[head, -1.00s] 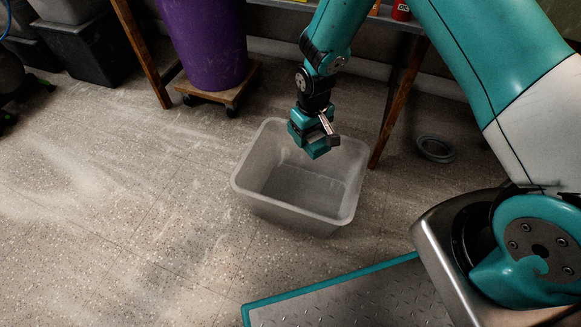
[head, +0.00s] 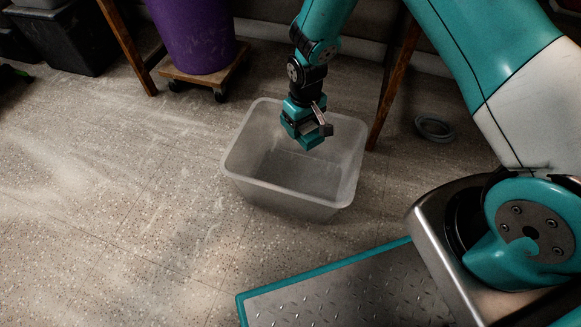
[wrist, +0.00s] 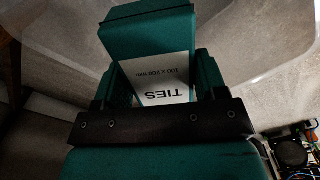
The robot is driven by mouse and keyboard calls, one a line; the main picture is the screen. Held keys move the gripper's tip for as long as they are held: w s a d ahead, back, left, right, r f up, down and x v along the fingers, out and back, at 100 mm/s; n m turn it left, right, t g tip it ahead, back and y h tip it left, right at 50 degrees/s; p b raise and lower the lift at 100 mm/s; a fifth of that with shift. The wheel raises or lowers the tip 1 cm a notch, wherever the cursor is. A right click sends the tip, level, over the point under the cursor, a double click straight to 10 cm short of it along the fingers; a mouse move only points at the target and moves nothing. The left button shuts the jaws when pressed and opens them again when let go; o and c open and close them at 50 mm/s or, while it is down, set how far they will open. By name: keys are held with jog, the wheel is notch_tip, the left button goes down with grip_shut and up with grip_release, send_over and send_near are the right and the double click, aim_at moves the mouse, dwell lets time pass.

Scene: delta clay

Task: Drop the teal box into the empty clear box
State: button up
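The teal box (wrist: 160,78), with a white label reading "TIES 100 x 200 mm", sits between the fingers of my gripper (wrist: 158,92) in the wrist view. My gripper appears shut on it. In the head view my gripper (head: 304,118) points down over the clear box, and the teal box (head: 311,142) shows at its lower end. The clear box (head: 235,174) is a translucent, open-topped tub on the floor. Its visible inside is empty. The held box overlaps the tub's far half in the picture; its exact height above the floor is hard to tell.
A wooden table leg (head: 392,85) stands close to the tub's far right side. A purple bin (head: 195,35) on a wheeled wooden dolly (head: 215,75) is behind left. A grey ring-shaped dish (head: 434,128) lies on the floor at right. The floor left of the tub is clear.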

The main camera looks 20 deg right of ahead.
jog(key=o, duration=0.4)
jog(key=shift+r, duration=0.1)
notch_tip(320, 180, up, 17)
jog(key=p, duration=0.8)
jog(key=shift+r, duration=0.1)
jog(key=shift+r, duration=0.1)
